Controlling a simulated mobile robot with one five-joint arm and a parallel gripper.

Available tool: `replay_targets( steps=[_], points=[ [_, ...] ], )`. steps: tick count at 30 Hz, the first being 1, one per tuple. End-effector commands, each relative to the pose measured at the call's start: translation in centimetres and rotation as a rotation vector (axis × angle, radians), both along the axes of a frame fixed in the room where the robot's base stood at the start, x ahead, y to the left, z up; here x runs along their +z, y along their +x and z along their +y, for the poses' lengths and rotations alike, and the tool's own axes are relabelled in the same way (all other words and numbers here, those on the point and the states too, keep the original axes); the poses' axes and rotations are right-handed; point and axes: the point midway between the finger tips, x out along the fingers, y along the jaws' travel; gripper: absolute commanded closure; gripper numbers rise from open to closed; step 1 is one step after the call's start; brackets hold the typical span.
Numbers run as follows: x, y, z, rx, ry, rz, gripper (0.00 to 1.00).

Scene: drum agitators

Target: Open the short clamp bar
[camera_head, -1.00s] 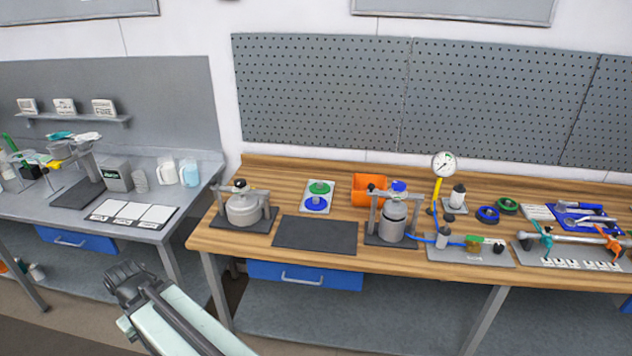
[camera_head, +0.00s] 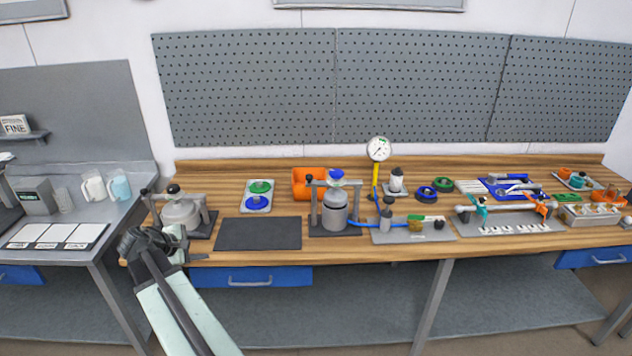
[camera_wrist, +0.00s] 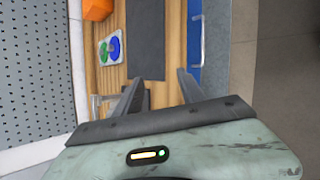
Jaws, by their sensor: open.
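A short grey drum (camera_head: 180,214) stands on a dark base at the left end of the wooden bench, with a metal clamp bar (camera_head: 178,196) and dark knobs over it. A taller drum (camera_head: 335,212) stands mid-bench under its own clamp frame with a blue knob. My gripper (camera_head: 172,246) is at the bench's front left edge, in front of the short drum and partly overlapping its base in the head view. In the wrist view my open, empty gripper (camera_wrist: 159,77) spans the bench front. Part of a metal frame (camera_wrist: 96,106) shows left of the fingers; the rest is hidden.
A dark mat (camera_head: 258,233) lies bare between the two drums. Behind it are a card with green and blue discs (camera_head: 258,196) and an orange bin (camera_head: 305,183). A pressure gauge (camera_head: 378,149) stands right of the taller drum. A blue drawer (camera_head: 250,277) is below the bench top.

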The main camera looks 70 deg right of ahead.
Motion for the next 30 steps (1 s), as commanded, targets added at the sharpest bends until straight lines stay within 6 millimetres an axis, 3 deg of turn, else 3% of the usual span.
replay_targets(
  steps=[1, 3, 6, 9, 13, 22, 30],
  points=[
    [0.5, -2.9, -6.6, 0.014, -0.098, 0.125, 0.53],
    [3.1, -7.6, -14.1, 0.049, -0.223, 0.347, 0.53],
    [6.6, -14.1, -22.0, 0.078, -0.33, 0.669, 0.53],
    [9.2, -18.9, -26.5, 0.09, -0.368, 0.918, 0.53],
    [10.9, -21.7, -28.8, 0.098, -0.377, 1.079, 0.53],
    [11.3, -22.4, -30.0, 0.099, -0.377, 1.102, 0.53],
    [11.3, -24.3, -34.4, 0.097, -0.376, 1.099, 0.53]
  ],
)
